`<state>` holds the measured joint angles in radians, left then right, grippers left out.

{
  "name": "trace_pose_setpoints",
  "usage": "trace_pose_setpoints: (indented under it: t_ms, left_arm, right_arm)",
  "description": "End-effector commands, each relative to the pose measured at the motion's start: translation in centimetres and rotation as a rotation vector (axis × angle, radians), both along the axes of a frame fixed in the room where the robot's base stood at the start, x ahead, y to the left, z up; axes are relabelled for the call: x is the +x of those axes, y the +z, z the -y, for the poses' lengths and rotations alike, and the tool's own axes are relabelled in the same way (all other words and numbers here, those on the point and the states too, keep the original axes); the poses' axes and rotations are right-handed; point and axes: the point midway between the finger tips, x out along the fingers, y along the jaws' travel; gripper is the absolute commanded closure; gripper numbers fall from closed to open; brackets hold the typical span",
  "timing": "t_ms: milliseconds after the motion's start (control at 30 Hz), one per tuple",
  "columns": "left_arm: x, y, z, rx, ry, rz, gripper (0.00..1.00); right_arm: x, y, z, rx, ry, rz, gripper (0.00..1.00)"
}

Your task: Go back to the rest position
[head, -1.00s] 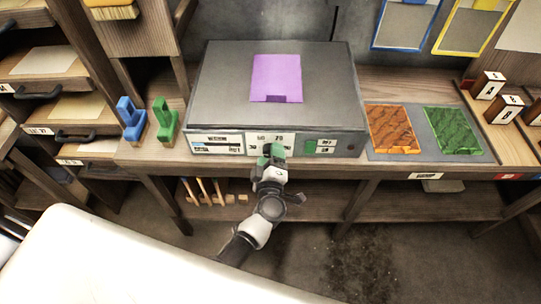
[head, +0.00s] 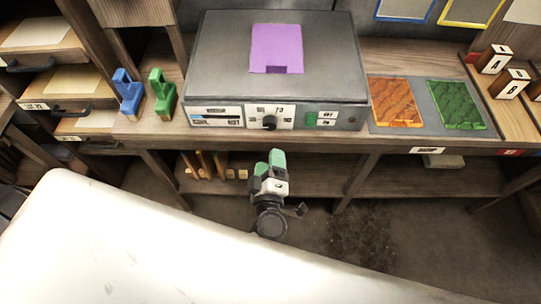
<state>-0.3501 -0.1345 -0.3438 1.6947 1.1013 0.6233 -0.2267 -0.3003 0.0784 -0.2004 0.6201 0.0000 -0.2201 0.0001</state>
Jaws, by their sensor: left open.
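My left gripper (head: 274,162), with green fingertips, is in front of the bench's front edge, below the grey box-shaped machine (head: 215,60). It is open, with nothing seen between its fingers, and it is apart from the machine. The machine's front panel shows a black knob (head: 269,122) and a green switch (head: 311,119). A purple sheet (head: 277,48) lies on top of the machine. My right gripper is not in view.
A blue stamp-like tool (head: 128,95) and a green one (head: 161,95) stand left of the machine. An orange mould (head: 396,102) and a green mould (head: 456,104) lie to its right. A shelf (head: 330,180) runs below the bench. Floor is free in front.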

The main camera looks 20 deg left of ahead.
Motion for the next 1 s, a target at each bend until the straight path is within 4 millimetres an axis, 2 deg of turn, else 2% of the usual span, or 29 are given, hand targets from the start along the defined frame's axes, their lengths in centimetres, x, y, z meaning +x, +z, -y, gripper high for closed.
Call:
trace_pose_setpoints:
  t_ms: [267,367,467,567,600,667,700,800,900,1000]
  left_arm:
    - [0.0,-0.1,0.0,0.003,-0.003,-0.003,0.31]
    - [-0.1,-1.8,0.4,0.050,-0.045,-0.035,0.31]
    - [-0.9,-6.2,1.3,0.165,-0.159,-0.124,0.31]
    - [-2.9,-12.8,2.0,0.317,-0.323,-0.270,0.31]
    - [-4.1,-15.6,2.0,0.376,-0.395,-0.339,0.31]
    - [-6.3,-19.7,1.7,0.457,-0.495,-0.446,0.31]
    - [-8.0,-22.3,1.3,0.504,-0.559,-0.520,0.31]
    - [-12.7,-28.1,-0.3,0.608,-0.709,-0.707,0.31]
    - [-18.1,-33.0,-2.8,0.696,-0.845,-0.900,0.31]
    - [-23.4,-36.4,-5.8,0.763,-0.961,-1.083,0.31]
  right_arm:
    - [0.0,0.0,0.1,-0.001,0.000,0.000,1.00]
    - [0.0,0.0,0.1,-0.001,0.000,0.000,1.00]
    - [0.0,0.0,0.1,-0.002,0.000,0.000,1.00]
    - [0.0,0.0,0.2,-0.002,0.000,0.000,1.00]
    - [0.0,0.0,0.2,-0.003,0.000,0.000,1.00]
    - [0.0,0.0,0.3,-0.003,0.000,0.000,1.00]
    - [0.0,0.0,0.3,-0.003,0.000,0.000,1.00]
    - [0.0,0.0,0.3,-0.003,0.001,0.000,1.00]
    - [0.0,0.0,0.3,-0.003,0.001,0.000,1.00]
    - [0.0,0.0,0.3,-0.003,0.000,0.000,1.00]
